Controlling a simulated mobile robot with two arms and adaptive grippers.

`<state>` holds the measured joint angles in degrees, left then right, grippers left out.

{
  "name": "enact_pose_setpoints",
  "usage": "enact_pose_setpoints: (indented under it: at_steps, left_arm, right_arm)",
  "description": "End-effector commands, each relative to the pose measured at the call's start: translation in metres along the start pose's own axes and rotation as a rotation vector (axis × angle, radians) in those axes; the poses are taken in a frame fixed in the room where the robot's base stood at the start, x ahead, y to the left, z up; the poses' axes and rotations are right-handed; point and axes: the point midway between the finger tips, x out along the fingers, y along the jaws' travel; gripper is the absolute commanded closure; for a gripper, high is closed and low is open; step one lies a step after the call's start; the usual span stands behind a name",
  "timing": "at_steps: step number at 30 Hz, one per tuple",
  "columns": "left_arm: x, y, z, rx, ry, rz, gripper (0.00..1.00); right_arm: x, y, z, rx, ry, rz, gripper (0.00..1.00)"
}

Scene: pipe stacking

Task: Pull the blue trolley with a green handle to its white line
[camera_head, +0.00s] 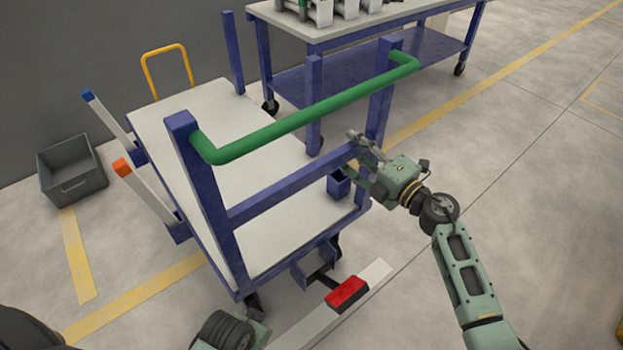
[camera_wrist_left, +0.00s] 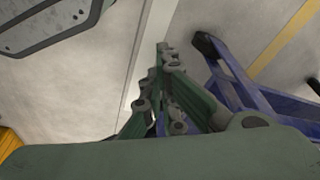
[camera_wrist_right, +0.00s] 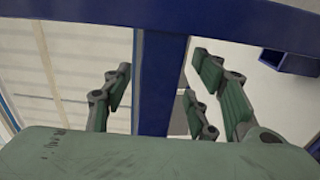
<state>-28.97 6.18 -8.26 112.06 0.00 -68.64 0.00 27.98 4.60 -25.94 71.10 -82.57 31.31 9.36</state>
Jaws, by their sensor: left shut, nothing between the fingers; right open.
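The blue trolley (camera_head: 208,215) has a pale deck and a green handle (camera_head: 300,118) across two blue uprights. It stands left of centre in the head view, its handle end facing me. The white line (camera_head: 374,274) is on the floor just in front of that end. My right gripper (camera_head: 360,158) is open at the right upright, below the handle. In the right wrist view, a blue post (camera_wrist_right: 153,75) passes between its fingers, which are not closed on it. My left gripper (camera_wrist_left: 165,55) is shut and empty, low near the white line and the blue frame (camera_wrist_left: 245,95).
A red block-like part (camera_head: 346,291) is over the white line at the trolley's front. A blue table (camera_head: 330,30) with pipes stands behind. A grey bin (camera_head: 75,180) is at the left, by an orange-yellow handle (camera_head: 165,52). Floor at the right is clear.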

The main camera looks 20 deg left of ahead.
Motion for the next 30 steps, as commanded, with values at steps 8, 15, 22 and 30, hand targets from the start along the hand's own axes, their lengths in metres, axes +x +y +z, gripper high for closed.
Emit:
enact_pose_setpoints:
  at_steps: [8, 15, 22, 30]
  left_arm:
    - [-0.001, -0.002, -0.007, 0.0, 0.012, -0.003, 1.0]
    - [0.019, -0.002, 0.007, 0.001, -0.009, -0.003, 1.0]
    - [0.048, 0.0, 0.025, 0.004, -0.027, 0.001, 1.0]
    - [0.078, 0.003, 0.053, 0.009, -0.05, 0.004, 1.0]
  right_arm:
    - [0.0, 0.0, -0.002, 0.003, 0.003, 0.001, 0.47]
    - [-0.014, 0.001, -0.001, 0.003, 0.002, -0.001, 0.47]
    - [-0.035, 0.002, -0.001, 0.003, 0.002, 0.0, 0.47]
    - [-0.067, 0.002, -0.002, 0.003, 0.004, -0.001, 0.47]
